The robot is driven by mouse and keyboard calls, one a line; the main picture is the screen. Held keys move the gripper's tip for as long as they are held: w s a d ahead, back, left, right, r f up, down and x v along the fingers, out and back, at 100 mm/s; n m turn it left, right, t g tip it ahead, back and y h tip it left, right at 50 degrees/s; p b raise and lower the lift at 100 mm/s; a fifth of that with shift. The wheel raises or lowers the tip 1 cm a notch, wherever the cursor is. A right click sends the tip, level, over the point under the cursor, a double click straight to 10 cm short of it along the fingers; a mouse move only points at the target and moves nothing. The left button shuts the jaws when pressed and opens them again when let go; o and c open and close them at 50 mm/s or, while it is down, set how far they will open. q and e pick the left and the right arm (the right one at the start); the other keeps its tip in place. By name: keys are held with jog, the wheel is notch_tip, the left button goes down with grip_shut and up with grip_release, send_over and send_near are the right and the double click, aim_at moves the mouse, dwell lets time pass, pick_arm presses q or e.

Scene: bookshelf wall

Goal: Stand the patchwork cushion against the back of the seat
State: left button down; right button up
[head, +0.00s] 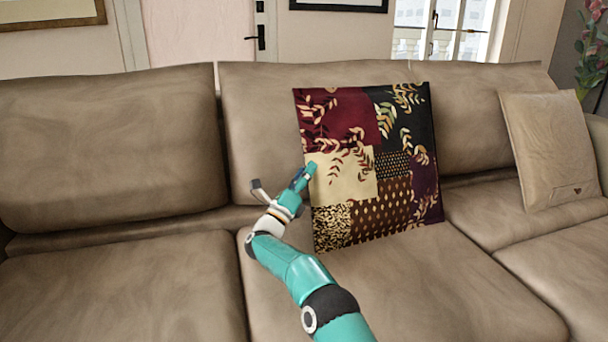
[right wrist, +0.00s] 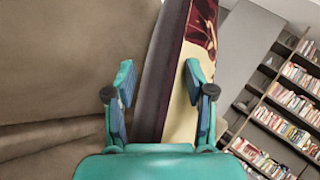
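The patchwork cushion (head: 370,170) stands on the sofa seat (head: 400,290), leaning back towards the middle backrest (head: 262,120). It is tilted a little in the picture, and its front shows dark red, black, cream and brown patches. My right gripper (head: 284,178) is at the cushion's left edge, its fingers spread wide. In the right wrist view the cushion's edge (right wrist: 160,85) runs between the two fingers (right wrist: 160,105), with a gap beside the left finger. Whether the right finger touches the cushion I cannot tell. My left gripper is not in view.
A plain tan cushion (head: 548,150) leans against the backrest at the right. The left seat (head: 110,285) is bare. A bookshelf (right wrist: 290,105) shows beyond the sofa in the right wrist view.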

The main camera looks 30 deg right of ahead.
jog(key=shift+f, duration=0.1)
jog(key=v, duration=0.7)
jog(key=shift+a, duration=0.2)
jog(key=shift+s, duration=0.1)
dwell(0.6)
